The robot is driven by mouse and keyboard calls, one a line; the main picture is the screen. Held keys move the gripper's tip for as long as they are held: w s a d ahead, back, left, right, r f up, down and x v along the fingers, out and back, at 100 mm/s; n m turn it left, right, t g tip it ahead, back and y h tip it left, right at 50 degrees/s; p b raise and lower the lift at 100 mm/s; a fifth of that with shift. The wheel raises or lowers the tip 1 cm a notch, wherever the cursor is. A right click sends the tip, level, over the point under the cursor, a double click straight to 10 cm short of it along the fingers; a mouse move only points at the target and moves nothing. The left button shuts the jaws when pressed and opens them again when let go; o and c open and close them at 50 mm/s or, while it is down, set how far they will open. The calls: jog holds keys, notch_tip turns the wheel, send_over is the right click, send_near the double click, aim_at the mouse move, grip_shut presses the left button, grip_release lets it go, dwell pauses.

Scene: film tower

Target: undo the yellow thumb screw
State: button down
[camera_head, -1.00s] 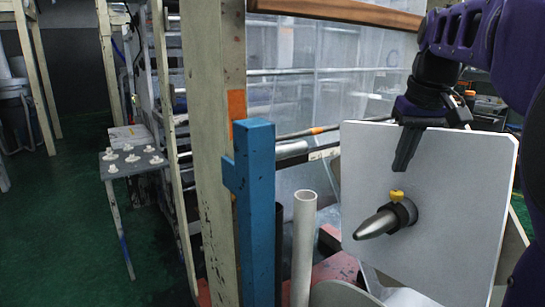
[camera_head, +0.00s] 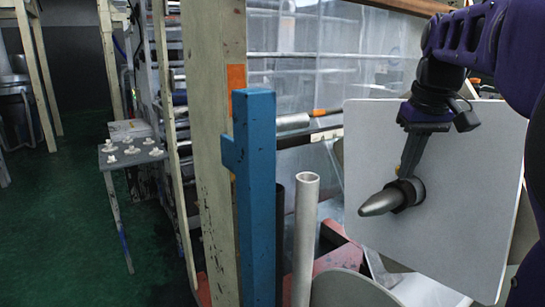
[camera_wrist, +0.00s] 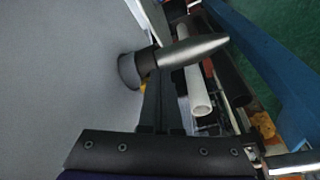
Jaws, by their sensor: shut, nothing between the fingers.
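The yellow thumb screw (camera_wrist: 143,87) shows only as a small sliver in the wrist view, beside the dark collar (camera_wrist: 131,70) and partly covered by my fingers. The collar (camera_head: 413,191) sits around the base of a pointed metal spindle (camera_head: 380,202) that sticks out of a pale square plate (camera_head: 455,240). My gripper (camera_head: 405,176) points down, with its tips at the top of the collar, where the screw is. Its fingers are shut with nothing between them. Whether they touch the screw I cannot tell.
A blue post (camera_head: 255,200) and an upright white tube (camera_head: 305,235) stand left of the plate. A round grey disc (camera_head: 350,290) lies below it. A small table with white knobs (camera_head: 130,160) stands far left on open green floor.

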jog(key=shift+w+d+p, duration=0.1)
jog(key=shift+w+p, duration=0.2)
jog(key=shift+p, duration=0.05)
dwell(0.6)
jog(key=shift+s+d+p, duration=0.1)
jog(key=shift+d+p, duration=0.4)
jog(key=shift+p, duration=0.35)
jog(key=shift+w+d+p, duration=0.2)
jog(key=shift+d+p, duration=0.2)
jog(key=shift+p, duration=0.4)
jog(key=shift+s, duration=0.1)
jog(key=p+v, duration=0.5)
jog(key=v, duration=0.1)
jog(key=shift+w+d+p, duration=0.15)
jog(key=shift+w+p, duration=0.25)
jog(key=shift+w, duration=0.05)
jog(key=shift+r, duration=0.1)
dwell(0.3)
